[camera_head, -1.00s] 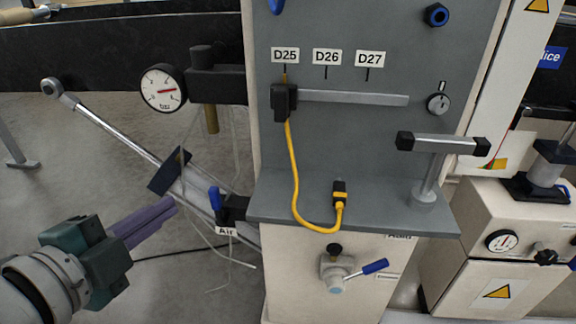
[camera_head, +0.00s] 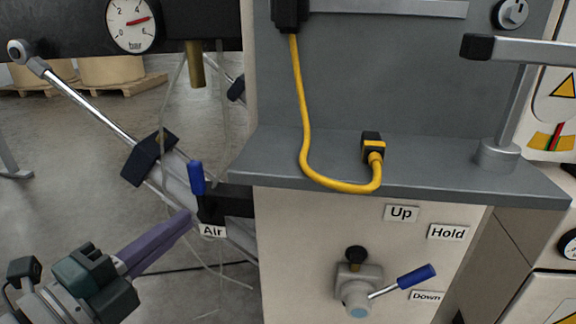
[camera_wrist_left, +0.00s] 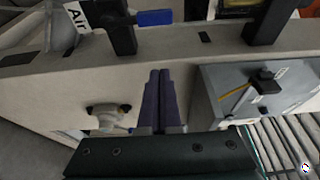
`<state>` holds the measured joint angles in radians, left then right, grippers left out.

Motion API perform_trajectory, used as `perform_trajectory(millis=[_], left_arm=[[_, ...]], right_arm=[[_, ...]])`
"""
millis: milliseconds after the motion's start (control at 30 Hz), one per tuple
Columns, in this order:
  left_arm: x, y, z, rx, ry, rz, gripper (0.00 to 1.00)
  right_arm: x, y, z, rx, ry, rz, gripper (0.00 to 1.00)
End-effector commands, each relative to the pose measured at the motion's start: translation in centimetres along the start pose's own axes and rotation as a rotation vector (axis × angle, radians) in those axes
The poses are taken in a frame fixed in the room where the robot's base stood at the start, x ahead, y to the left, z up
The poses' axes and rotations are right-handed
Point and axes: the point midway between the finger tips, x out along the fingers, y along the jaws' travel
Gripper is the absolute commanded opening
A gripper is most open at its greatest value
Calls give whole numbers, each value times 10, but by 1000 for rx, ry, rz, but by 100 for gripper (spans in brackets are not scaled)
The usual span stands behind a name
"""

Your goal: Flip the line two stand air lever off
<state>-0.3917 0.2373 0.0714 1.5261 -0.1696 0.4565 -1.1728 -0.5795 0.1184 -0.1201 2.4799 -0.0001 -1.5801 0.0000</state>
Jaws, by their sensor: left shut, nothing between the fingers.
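The air lever (camera_head: 196,178) has a blue handle standing upright on a black valve body, above a white "Air" label (camera_head: 212,231) at the left side of the stand. Its blue handle also shows at the top of the left wrist view (camera_wrist_left: 154,18), beside the Air label. My left gripper (camera_head: 187,220) is shut and empty, its purple fingers pointing up and right. The fingertips are just below and left of the lever in the head view, and I cannot tell whether they touch the valve. The fingers show in the wrist view (camera_wrist_left: 160,72), below the handle. My right gripper is not in view.
A second blue-handled lever (camera_head: 415,277) sits on the stand front among "Up", "Hold" and "Down" labels. A yellow cable (camera_head: 305,120) hangs over the grey shelf (camera_head: 430,180). A pressure gauge (camera_head: 131,24) and a diagonal metal rod (camera_head: 90,103) are at the left.

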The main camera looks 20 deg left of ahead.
Motion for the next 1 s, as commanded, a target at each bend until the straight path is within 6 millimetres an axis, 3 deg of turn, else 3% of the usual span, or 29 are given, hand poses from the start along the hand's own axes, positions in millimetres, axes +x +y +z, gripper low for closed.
perform_trajectory(millis=[267, 700, 1000], left_arm=[[12, 1, 0, 0, 0, -2, 0], [101, 2, 0, 0, 0, -3, 0], [88, 1, 34, 1, 0, 3, 0]], right_arm=[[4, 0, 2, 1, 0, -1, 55], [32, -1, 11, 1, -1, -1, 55], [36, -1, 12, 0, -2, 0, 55]])
